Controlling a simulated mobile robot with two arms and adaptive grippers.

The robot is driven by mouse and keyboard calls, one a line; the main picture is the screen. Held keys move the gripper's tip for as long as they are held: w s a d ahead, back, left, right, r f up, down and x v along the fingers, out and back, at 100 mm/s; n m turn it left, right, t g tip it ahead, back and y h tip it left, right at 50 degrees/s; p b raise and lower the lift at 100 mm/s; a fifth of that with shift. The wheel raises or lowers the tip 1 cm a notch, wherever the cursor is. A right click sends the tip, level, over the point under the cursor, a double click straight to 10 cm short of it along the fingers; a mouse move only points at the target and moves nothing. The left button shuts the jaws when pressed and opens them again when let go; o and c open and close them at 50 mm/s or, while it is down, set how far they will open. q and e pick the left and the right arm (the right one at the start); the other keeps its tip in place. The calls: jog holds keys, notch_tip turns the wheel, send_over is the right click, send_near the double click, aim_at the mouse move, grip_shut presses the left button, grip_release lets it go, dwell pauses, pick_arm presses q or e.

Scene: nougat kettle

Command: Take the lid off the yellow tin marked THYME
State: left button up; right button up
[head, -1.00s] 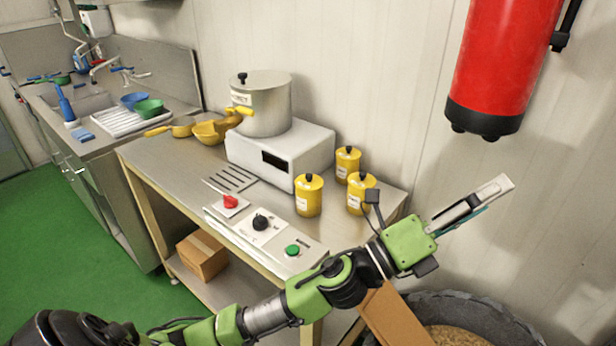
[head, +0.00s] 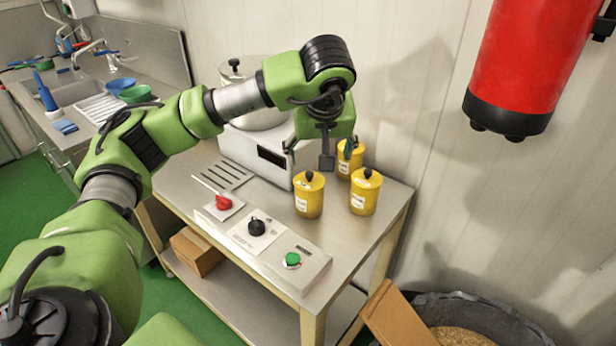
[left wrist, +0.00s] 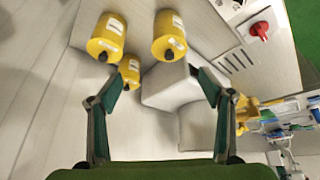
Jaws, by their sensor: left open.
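Three yellow tins with black-knobbed lids stand at the table's right end: a front-left tin (head: 308,200), a right tin (head: 364,198) and a back tin (head: 357,160). All lids are on. Their white labels are too small to read, so I cannot tell which is THYME. In the left wrist view the front-left tin (left wrist: 168,32), right tin (left wrist: 106,36) and back tin (left wrist: 130,70) all show. My left gripper (left wrist: 158,82) is open and empty, its fingers spread, one fingertip beside the back tin. In the head view my wrist partly hides that tin. My right gripper is not in view.
A white cooker (head: 251,152) with a metal pot (head: 240,72) stands left of the tins, partly behind my arm. A control panel with red, black and green knobs (head: 292,259) lines the front edge. A red cylinder (head: 525,65) hangs at upper right.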

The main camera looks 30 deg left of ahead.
aim_at(309, 174)
pick_arm(q)
jog(key=shift+y, duration=0.4)
jog(key=x, duration=0.2)
jog(key=a+p+x, duration=0.1)
jog(key=x, duration=0.2)
jog(key=p+x, duration=0.1)
jog(key=x, duration=0.1)
jog(key=shift+w+a, duration=0.1)
jog(key=shift+a, duration=0.45)
jog(key=shift+w+a+f+p, duration=0.1)
jog(key=shift+w+f+p, duration=0.05)
jog(key=shift+f+p, duration=0.3)
jog(key=p+x, duration=0.1)
jog(key=x, duration=0.2)
jog(key=shift+f, duration=0.4)
jog(key=shift+w+a+f+p, duration=0.15)
jog(key=shift+w+f+p, duration=0.15)
jog(key=shift+f, duration=0.15)
jog(key=shift+s, duration=0.1)
jog(key=c, duration=0.9)
